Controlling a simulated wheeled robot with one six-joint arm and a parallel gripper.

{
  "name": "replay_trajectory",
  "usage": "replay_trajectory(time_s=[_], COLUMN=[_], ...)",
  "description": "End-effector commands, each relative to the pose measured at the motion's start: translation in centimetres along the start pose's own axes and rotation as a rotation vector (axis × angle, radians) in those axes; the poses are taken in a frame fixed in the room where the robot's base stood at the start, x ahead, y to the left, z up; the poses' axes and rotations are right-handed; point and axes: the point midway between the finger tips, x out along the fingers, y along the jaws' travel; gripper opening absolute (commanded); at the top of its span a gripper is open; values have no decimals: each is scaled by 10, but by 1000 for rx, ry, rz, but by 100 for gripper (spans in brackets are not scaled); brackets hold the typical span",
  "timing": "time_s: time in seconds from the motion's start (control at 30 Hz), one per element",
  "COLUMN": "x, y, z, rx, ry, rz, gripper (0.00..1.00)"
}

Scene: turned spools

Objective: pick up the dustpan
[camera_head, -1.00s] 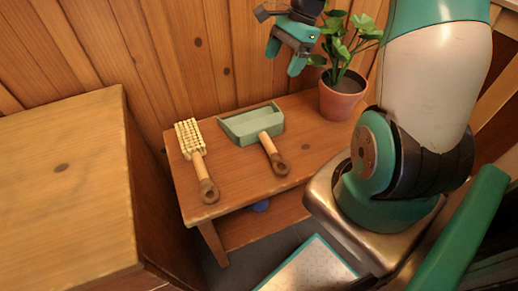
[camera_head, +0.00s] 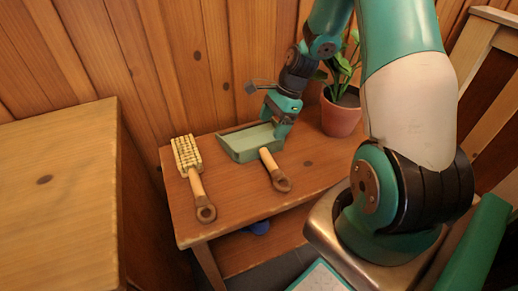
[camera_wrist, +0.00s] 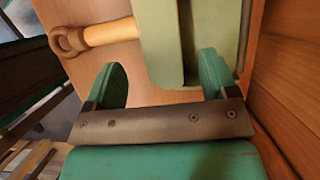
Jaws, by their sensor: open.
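The dustpan (camera_head: 243,146) has a green pan and a wooden handle with a dark ringed end. It lies on the small wooden table (camera_head: 220,208). In the wrist view the dustpan (camera_wrist: 164,40) is at the top, its handle pointing left. My gripper (camera_head: 277,120) is at the right rear corner of the pan in the head view. In the wrist view the fingers of my gripper (camera_wrist: 165,75) are apart, with nothing held between them. The pan's edge is just beyond the fingertips. I cannot tell whether they touch it.
A brush (camera_head: 193,177) with pale bristles lies left of the dustpan. A potted plant (camera_head: 341,114) stands at the table's right rear. A wooden wall (camera_head: 195,65) is close behind. A larger wooden surface (camera_head: 60,190) stands at left. A blue thing (camera_head: 260,227) lies below the tabletop.

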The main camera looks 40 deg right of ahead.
Motion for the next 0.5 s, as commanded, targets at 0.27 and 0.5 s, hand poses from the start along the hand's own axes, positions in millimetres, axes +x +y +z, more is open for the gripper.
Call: replay_trajectory(time_s=[0.27, 0.5], x=[42, 45], y=[0, 0], z=[3, 3], rx=[-1, -1], ry=[0, 1], rz=[3, 0], gripper=[79, 79])
